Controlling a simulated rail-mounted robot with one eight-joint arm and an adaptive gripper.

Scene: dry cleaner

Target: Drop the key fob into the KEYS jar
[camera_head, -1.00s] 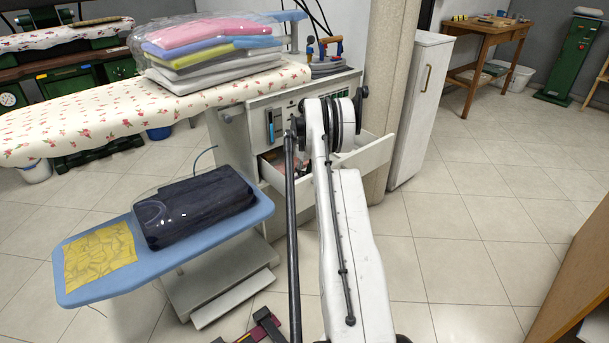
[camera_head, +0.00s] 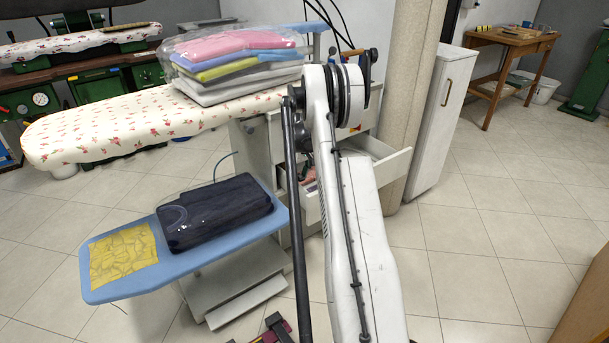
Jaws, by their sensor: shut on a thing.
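Neither the key fob nor the KEYS jar can be made out. My arm (camera_head: 365,230) rises through the middle of the view to a dark round joint near its top. My gripper cannot be seen; what lies behind the arm is hidden. An open white drawer (camera_head: 384,172) juts out from the cabinet behind the arm. Small reddish and dark contents show inside it to the left of the arm, too small and covered to name.
A flowered ironing board (camera_head: 110,125) carries bagged folded clothes (camera_head: 235,62). A lower blue board (camera_head: 115,294) holds a dark bagged garment (camera_head: 215,210) and yellow cloth (camera_head: 123,257). A white cabinet (camera_head: 440,125) and wooden table (camera_head: 500,42) stand behind.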

